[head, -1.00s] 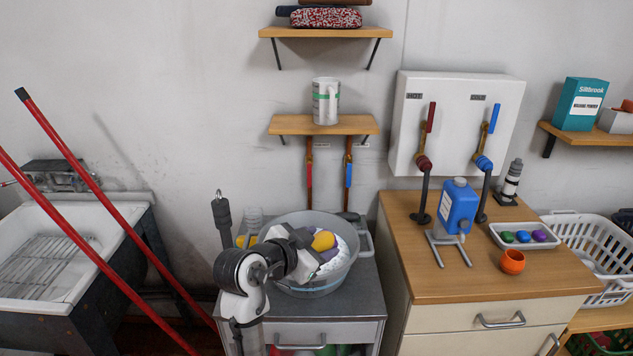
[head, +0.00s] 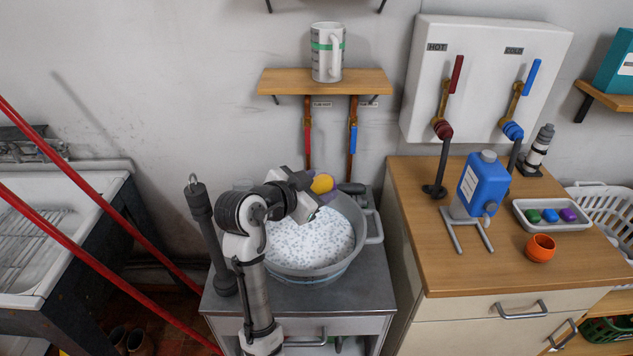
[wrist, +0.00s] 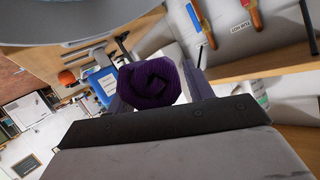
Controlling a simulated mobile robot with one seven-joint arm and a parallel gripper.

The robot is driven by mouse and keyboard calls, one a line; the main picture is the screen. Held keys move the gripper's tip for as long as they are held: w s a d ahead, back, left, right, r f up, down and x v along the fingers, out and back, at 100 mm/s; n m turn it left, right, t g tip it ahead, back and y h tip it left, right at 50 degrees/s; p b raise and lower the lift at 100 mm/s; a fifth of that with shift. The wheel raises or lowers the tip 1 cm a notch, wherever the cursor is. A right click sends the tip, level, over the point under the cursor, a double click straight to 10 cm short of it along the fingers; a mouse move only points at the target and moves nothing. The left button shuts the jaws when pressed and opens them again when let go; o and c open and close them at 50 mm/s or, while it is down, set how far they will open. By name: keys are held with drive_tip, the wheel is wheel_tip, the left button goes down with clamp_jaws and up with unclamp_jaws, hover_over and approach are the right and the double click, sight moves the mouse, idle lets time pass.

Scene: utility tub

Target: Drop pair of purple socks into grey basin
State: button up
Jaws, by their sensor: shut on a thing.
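The pair of purple socks (wrist: 150,84) is a dark rolled bundle between the fingers of my gripper (wrist: 155,92) in the wrist view. In the head view my gripper (head: 308,192) is over the back left part of the grey basin (head: 370,215), and the socks are mostly hidden by it. The basin is round, holds white foamy water with grey specks, and stands on a dark-topped cabinet. Its grey rim also shows in the wrist view (wrist: 60,25). My gripper is shut on the socks.
A yellow object (head: 322,184) shows beside my gripper; I cannot tell what it rests on. A shelf with a white mug (head: 327,52) is above the basin. A blue jug (head: 482,186) and an orange cup (head: 540,247) stand on the wooden counter to the right.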

wheel_tip(320, 180, down, 4)
drive_tip(key=b, duration=0.2)
drive_tip(key=shift+f+b, duration=0.2)
drive_tip(key=shift+b, duration=0.1)
drive_tip(key=o, duration=1)
drive_tip(key=shift+o, duration=0.2)
drive_tip(key=b+v, duration=0.2)
drive_tip(key=v, duration=1.1)
drive_tip(key=shift+s+a+r+b, duration=0.2)
drive_tip(key=shift+s+a+b, duration=0.05)
drive_tip(key=shift+b, duration=0.15)
